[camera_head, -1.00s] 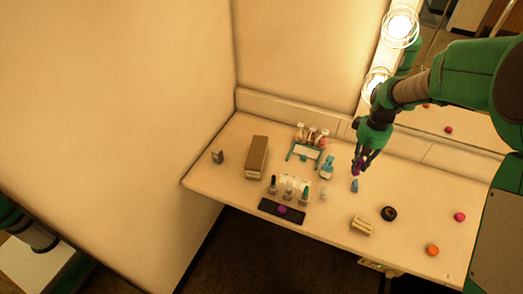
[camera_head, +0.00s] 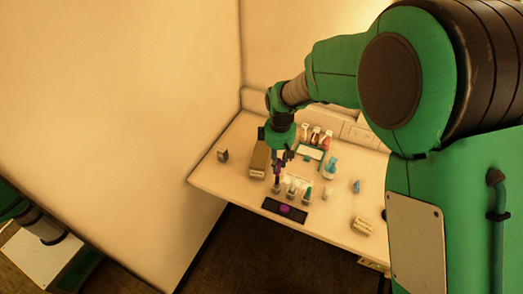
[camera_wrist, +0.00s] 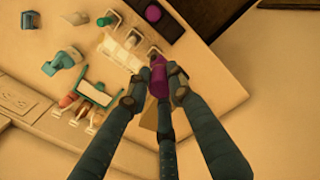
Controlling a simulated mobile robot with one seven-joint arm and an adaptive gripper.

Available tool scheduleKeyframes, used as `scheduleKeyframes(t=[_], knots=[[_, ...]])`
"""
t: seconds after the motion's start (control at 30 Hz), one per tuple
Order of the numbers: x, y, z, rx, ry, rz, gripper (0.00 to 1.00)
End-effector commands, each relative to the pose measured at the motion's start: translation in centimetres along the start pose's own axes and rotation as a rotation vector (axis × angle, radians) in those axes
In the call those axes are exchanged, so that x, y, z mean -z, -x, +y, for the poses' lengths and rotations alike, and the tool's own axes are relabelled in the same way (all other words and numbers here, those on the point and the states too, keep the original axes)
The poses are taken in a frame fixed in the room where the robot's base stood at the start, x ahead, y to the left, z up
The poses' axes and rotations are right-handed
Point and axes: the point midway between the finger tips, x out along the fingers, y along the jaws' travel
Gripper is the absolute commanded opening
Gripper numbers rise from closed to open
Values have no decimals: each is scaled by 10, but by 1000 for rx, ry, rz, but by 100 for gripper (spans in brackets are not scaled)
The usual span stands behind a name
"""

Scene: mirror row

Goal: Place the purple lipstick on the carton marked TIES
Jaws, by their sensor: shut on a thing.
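My gripper (camera_head: 279,163) is shut on the purple lipstick (camera_wrist: 158,80), which sits between the fingertips in the wrist view. In the head view the lipstick (camera_head: 277,174) is a small purple patch below the fingers. A long brown carton (camera_head: 258,161) stands on the table just left of my gripper; no marking on it is readable. In the wrist view part of a tan surface, probably this carton (camera_wrist: 148,111), shows behind the fingers, which hide the rest.
A dark tray (camera_head: 268,205) with a purple round thing lies at the front edge.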

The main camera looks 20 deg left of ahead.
Motion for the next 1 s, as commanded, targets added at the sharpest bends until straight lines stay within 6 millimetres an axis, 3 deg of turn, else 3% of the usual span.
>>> scheduleKeyframes(t=[0.23,0.3,0.5,1.0], knots=[[35,0,-33,-1,126,1,0],[32,-18,-31,1,119,-1,0],[32,-43,-30,-1,118,1,0],[33,-50,-29,-2,117,2,0]])
